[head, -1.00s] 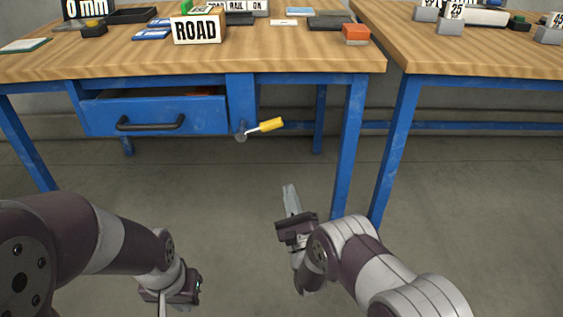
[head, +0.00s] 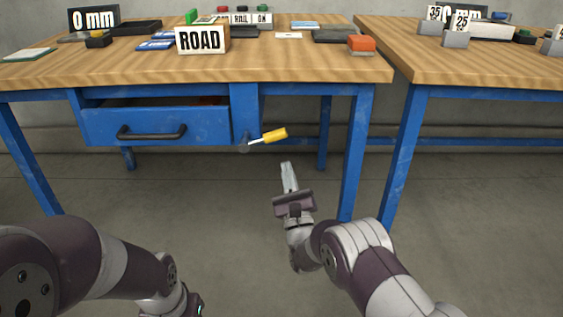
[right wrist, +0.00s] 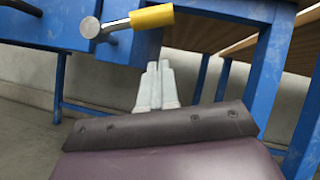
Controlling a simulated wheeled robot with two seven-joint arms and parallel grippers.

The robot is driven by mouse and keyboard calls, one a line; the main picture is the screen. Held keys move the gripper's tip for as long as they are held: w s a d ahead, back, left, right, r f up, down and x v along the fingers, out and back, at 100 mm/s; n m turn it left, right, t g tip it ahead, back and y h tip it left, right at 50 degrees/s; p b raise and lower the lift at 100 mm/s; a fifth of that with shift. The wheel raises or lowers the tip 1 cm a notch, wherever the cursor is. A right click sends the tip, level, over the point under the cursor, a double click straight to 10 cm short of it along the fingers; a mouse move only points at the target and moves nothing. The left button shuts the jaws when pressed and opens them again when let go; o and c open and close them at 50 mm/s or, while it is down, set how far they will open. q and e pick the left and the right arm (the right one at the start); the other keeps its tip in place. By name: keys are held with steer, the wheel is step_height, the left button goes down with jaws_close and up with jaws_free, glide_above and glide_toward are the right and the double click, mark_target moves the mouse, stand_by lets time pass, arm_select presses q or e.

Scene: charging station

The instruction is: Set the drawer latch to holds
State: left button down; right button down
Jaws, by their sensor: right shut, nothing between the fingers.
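The drawer latch (head: 268,137) is a yellow-handled lever on a grey round pivot, on the blue post right of the drawer. Its handle points right and slightly up. It also shows at the top of the right wrist view (right wrist: 150,17). The blue drawer (head: 155,126) with a black handle sits under the bench top, with a dark gap above its front. My right gripper (head: 288,168) is shut and empty, below and slightly right of the latch, apart from it. Its fingertips (right wrist: 157,68) lie together in the right wrist view. My left arm is at the lower left; its fingers are out of view.
A blue leg (head: 356,150) stands right of my right gripper. A second bench (head: 480,68) is at the right. Open floor lies in front.

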mark_target(266, 139)
steer(key=r, duration=0.1)
steer(key=w+a+r+b, duration=0.1)
steer(key=r, duration=0.1)
steer(key=w+r, duration=0.1)
steer(key=shift+a+r+b, duration=0.2)
steer(key=shift+a+b, duration=0.1)
steer(key=shift+b, duration=0.1)
